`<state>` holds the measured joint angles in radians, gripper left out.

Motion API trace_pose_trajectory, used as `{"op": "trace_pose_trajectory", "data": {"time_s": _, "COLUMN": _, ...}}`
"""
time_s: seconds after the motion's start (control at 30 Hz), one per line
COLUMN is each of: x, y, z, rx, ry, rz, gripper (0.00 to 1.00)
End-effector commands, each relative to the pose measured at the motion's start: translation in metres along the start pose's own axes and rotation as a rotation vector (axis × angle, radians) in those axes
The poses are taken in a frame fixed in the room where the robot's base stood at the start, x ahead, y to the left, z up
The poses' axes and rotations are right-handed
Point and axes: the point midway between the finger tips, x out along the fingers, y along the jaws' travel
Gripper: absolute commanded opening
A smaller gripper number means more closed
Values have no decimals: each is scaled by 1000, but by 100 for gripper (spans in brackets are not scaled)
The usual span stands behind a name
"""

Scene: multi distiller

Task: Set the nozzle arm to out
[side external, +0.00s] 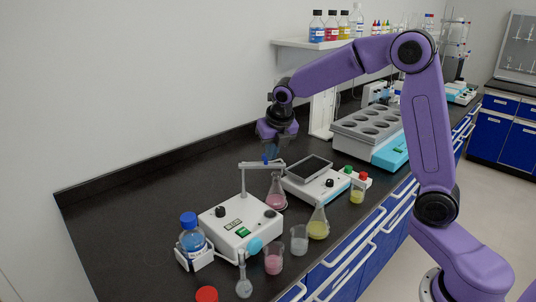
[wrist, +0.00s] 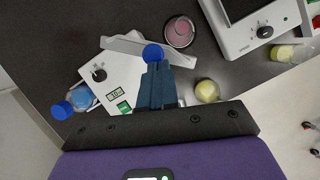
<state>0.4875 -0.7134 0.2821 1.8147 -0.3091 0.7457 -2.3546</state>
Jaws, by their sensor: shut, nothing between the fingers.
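The white dispenser unit (side external: 240,228) stands on the black bench with an upright post. The grey nozzle arm (side external: 252,166) extends sideways from the top of the post, its far end near the pink flask (side external: 276,193). A blue round knob (wrist: 153,53) sits on the nozzle arm, which also shows as a grey bar in the wrist view (wrist: 122,45). My gripper (side external: 272,152) is shut and empty, pointing down just above the nozzle arm. In the wrist view its fingertips (wrist: 157,68) overlap the knob's edge; I cannot tell whether they touch.
A blue-capped bottle (side external: 191,236) stands left of the unit. Beakers and flasks, including a yellow flask (side external: 318,226), stand in front and right. A white device with a dark plate (side external: 308,168) is close on the right. The bench at back left is clear.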

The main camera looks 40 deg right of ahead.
Motion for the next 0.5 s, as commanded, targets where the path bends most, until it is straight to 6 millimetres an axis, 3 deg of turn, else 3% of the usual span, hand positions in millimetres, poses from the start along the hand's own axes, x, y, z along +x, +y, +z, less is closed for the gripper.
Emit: {"op": "trace_pose_trajectory", "data": {"time_s": 0.5, "x": 10, "y": -14, "z": 23, "rx": 7, "ry": 3, "rz": -5, "gripper": 0}}
